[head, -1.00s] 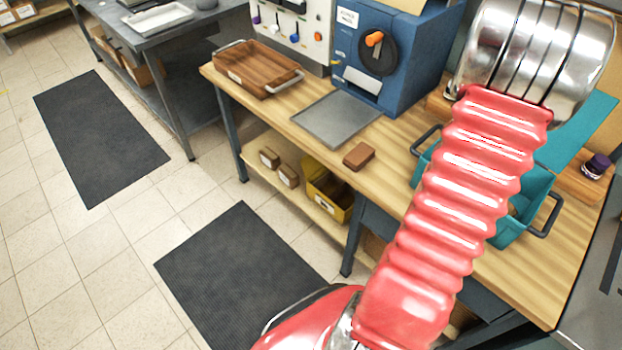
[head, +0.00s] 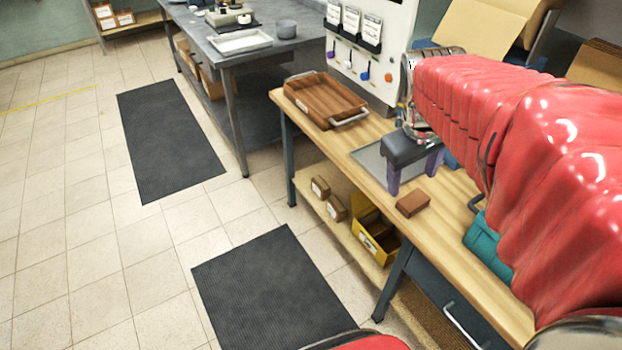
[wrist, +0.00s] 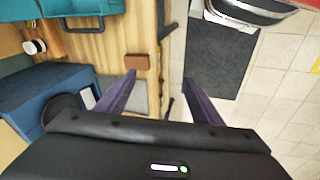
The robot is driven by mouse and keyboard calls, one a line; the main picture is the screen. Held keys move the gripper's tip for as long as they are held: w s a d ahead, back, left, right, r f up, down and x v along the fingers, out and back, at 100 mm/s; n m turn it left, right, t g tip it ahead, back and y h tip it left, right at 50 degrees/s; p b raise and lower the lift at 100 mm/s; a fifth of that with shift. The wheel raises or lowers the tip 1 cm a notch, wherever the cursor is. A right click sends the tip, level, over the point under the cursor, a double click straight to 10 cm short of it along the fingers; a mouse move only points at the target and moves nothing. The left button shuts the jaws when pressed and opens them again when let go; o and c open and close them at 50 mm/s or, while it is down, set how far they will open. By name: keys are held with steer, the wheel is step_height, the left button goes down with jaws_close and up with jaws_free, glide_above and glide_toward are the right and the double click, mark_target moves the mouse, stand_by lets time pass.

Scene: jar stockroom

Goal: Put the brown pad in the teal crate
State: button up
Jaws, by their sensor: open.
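The brown pad (head: 413,203) lies flat on the wooden bench near its front edge. It also shows in the wrist view (wrist: 137,62), close to the left fingertip there. My gripper (head: 412,178) is open and empty, its purple fingers pointing down, above the bench beside the pad. In the wrist view my gripper (wrist: 160,77) has its fingers wide apart. The teal crate (head: 488,248) stands on the bench to the right of the pad, mostly hidden behind my red arm. Part of the teal crate also shows at the top left of the wrist view (wrist: 85,6).
A grey metal tray (head: 370,163) lies on the bench behind my gripper. A wooden tray with handles (head: 325,98) is at the bench's left end. A blue machine (wrist: 38,95) shows in the wrist view. A yellow bin (head: 378,250) sits on the lower shelf.

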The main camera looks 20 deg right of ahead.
steer(key=s+a+t+y, duration=0.1)
steer(key=s+a, duration=0.1)
steer(key=a, duration=0.8)
steer(key=s+a+t+y, duration=0.1)
steer(key=s+a+t, duration=0.1)
steer(key=a, duration=0.7)
steer(key=shift+s+a+m+t+y, duration=0.3)
steer(key=shift+s+a+m+y, duration=0.1)
steer(key=shift+s, duration=0.25)
